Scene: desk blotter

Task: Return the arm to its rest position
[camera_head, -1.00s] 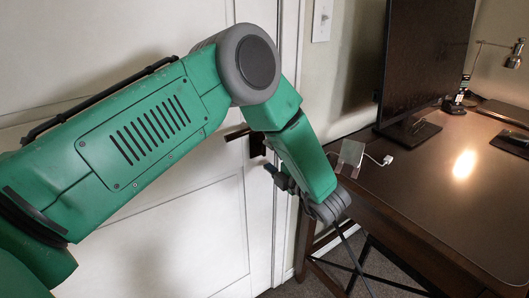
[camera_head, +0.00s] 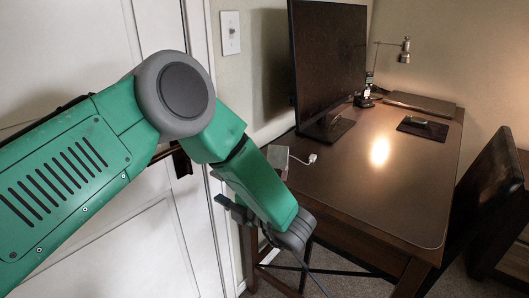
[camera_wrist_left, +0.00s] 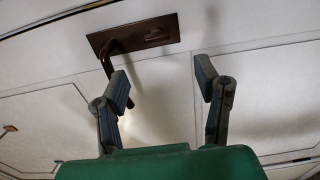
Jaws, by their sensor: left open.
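My left arm (camera_head: 250,180) is green and comes in from the left, bent at a big grey joint, with its forearm slanting down to the right. My left gripper (camera_head: 232,208) is dark and partly hidden behind the forearm, left of the desk's near left corner. In the left wrist view, the left gripper (camera_wrist_left: 162,78) has its two fingers wide apart with nothing between them. Beyond them is a white door (camera_wrist_left: 260,90) with a dark handle plate (camera_wrist_left: 150,34); one finger overlaps the handle's lever in the picture. My right gripper is out of view.
A brown desk (camera_head: 345,205) stands right of the arm, bearing a black monitor (camera_head: 328,60), a white plug (camera_head: 312,158), a lamp (camera_head: 405,50) and a dark pad (camera_head: 425,128). A dark chair (camera_head: 495,180) is at the right. A light switch (camera_head: 230,32) is on the wall.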

